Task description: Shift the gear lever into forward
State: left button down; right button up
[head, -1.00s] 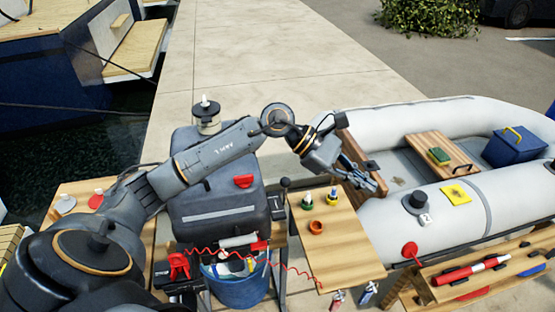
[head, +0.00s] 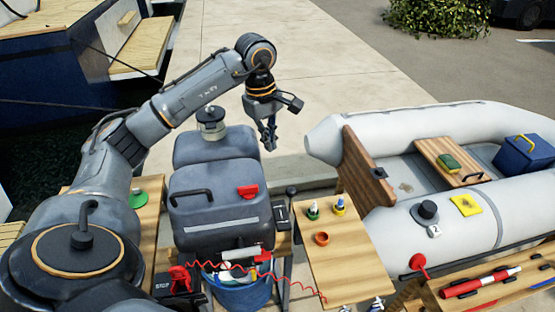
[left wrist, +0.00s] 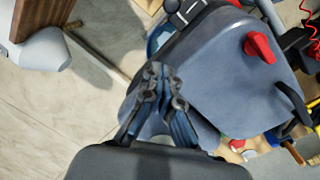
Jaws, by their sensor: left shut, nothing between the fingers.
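A black lever with a round knob (head: 291,191), which looks like the gear lever, stands at a small dark plate with light marks (head: 283,215). It is just right of the grey motor-like body (head: 215,185). A dark fitting at the top edge of the left wrist view may be the same lever, but I cannot tell its setting. My left gripper (head: 269,146) hangs fingers down, above and behind the lever and apart from it. Its fingers (left wrist: 165,85) are shut and empty. My right gripper is not in view.
A red handle (head: 247,191) is on the grey body. Right of the lever, a wooden board (head: 350,258) carries small bottles and an orange cup (head: 321,239). A blue bucket (head: 240,295) stands in front. The grey-white inflatable boat (head: 450,120) lies right; open paving lies behind.

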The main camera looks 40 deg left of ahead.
pick_arm(q)
jog(key=d+f+p, duration=0.1)
jog(key=f, duration=0.2)
jog(key=d+f+p, duration=0.1)
jog(key=d+f, duration=0.1)
jog(key=f, duration=0.1)
jog(key=d+f+p, duration=0.1)
jog(key=f+p, duration=0.1)
jog(key=f, duration=0.2)
jog(key=shift+s+d, duration=0.1)
jog(key=shift+d, duration=0.15)
